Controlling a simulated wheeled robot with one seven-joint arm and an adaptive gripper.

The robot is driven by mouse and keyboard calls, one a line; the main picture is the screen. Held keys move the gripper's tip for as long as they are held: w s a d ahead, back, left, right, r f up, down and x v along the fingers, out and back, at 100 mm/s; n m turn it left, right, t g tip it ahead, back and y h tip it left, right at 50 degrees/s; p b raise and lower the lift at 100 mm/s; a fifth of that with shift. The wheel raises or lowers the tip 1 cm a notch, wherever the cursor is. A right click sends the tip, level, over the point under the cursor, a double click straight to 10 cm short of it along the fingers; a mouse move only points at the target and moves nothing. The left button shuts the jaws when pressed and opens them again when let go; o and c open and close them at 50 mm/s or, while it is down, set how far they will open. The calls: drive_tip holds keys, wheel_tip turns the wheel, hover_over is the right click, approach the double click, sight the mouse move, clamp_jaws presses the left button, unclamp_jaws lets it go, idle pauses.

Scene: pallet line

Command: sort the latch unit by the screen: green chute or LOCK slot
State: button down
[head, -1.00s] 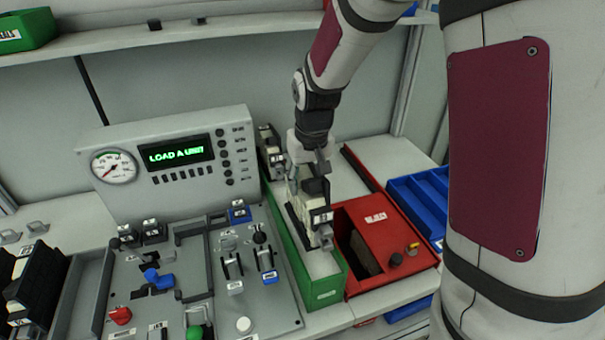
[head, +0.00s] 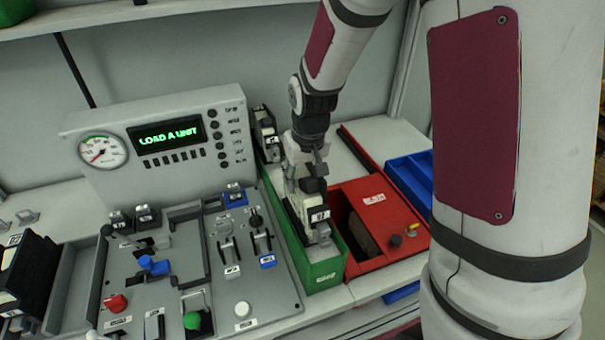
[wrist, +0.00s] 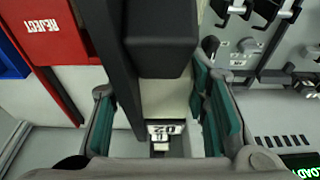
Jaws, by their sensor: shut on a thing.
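My gripper (head: 306,172) is shut on the latch unit (head: 301,200), a cream and black block with a small white number label. The unit is over or partly inside the green chute (head: 325,277); its lower end is hidden, so I cannot tell whether it touches the floor of the chute. In the wrist view, the green-padded fingers of my gripper (wrist: 160,112) are on both sides of the unit (wrist: 160,65). The screen (head: 167,133) reads "LOAD A UNIT" in green.
A red bin (head: 385,215) with a dark opening stands right of the chute; its "REJECT" label shows in the wrist view. Blue trays (head: 412,175) lie beyond it. The grey panel (head: 285,292) left of the chute carries levers and knobs. Dark units (head: 30,275) stand far left.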

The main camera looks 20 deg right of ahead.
drive_tip(key=c, duration=0.8)
unclamp_jaws()
drive_tip(key=shift+c, duration=0.2)
drive_tip(key=shift+r, duration=0.1)
drive_tip(key=v, duration=1.2)
drive_tip(key=s+r+t, duration=0.1)
drive_tip(key=s+r, duration=0.4)
drive_tip(key=s, duration=0.5)
drive_tip(key=s+r+t, duration=0.2)
drive_tip(key=s+r, duration=0.3)
drive_tip(key=s, duration=0.5)
